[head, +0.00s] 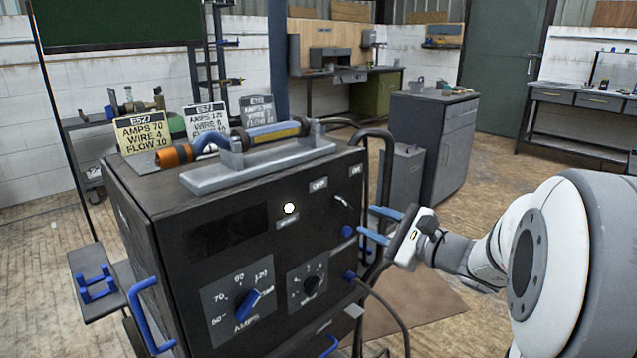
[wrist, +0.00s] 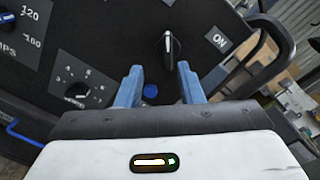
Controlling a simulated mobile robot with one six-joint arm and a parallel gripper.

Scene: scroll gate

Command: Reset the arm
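My gripper (head: 380,226) is at the right side of the black welding machine's front panel (head: 290,230) in the head view. In the wrist view my gripper (wrist: 165,88) faces the panel, with a black toggle switch (wrist: 168,48) just beyond the fingertips, beside the ON label (wrist: 217,39). A blue round knob (wrist: 150,91) shows between the fingers, further back on the panel. The switch (head: 342,201) also shows in the head view. I cannot tell whether a fingertip touches it.
A lit white lamp (head: 290,208), an amps dial (head: 247,304) and a smaller dial (head: 311,285) are on the panel. A torch (head: 265,133) and several label cards (head: 143,130) are on top. A grey cabinet (head: 433,140) stands behind. Floor behind my arm is open.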

